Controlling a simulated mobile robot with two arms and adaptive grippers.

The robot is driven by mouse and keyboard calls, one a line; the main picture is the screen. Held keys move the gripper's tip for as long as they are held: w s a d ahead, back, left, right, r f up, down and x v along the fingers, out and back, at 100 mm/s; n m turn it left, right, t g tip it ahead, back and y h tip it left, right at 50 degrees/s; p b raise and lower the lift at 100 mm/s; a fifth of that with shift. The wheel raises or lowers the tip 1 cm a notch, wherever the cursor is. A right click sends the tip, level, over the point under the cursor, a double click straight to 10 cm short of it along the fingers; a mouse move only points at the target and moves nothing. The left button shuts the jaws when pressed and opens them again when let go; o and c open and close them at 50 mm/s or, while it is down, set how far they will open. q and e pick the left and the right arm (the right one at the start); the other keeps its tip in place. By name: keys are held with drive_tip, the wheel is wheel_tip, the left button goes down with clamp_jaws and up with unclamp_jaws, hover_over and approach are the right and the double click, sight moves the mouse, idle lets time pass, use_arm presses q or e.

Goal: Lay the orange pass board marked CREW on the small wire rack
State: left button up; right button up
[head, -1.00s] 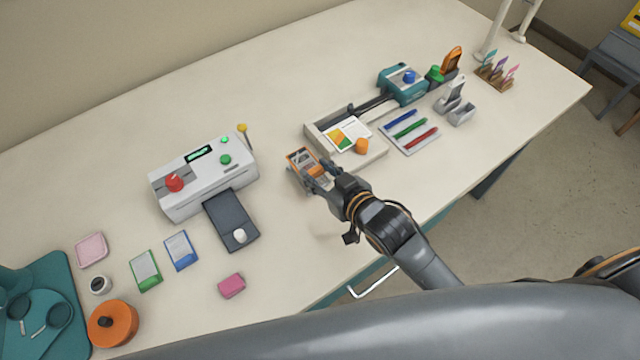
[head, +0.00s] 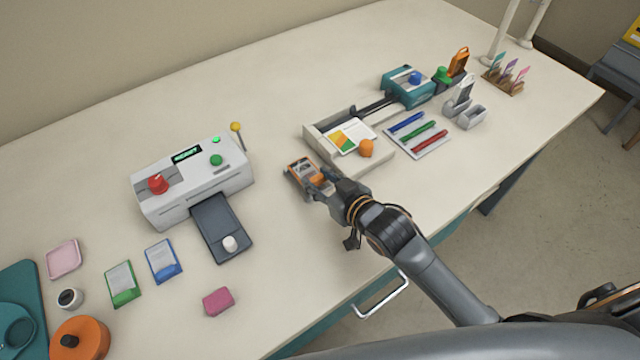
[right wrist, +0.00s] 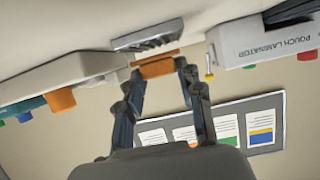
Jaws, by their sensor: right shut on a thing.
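An orange board (head: 300,168) is in my right gripper (head: 324,182), towards the middle of the table; I cannot read its marking. In the right wrist view, the orange piece (right wrist: 157,68) sits between the two fingers of the right gripper (right wrist: 158,76). The small grey wire rack (right wrist: 148,36) shows right by the board in that upside-down view. I cannot tell whether the board touches the rack. My left gripper is not in view.
The laminator (head: 192,182) stands left of the gripper, with its dark tray (head: 221,225) in front. A beige tray (head: 376,168) with a card and an orange knob is close behind to the right. A pen tray (head: 418,134) lies farther right.

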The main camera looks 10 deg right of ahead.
drive_tip(key=shift+r, duration=0.1)
drive_tip(key=shift+f, duration=0.6)
drive_tip(key=o, duration=1.1)
drive_tip(key=shift+r, duration=0.3)
drive_tip(key=v, duration=1.2)
drive_tip(key=shift+r+b, duration=0.25)
drive_tip(key=shift+b, duration=0.2)
drive_tip(key=shift+d, duration=0.1)
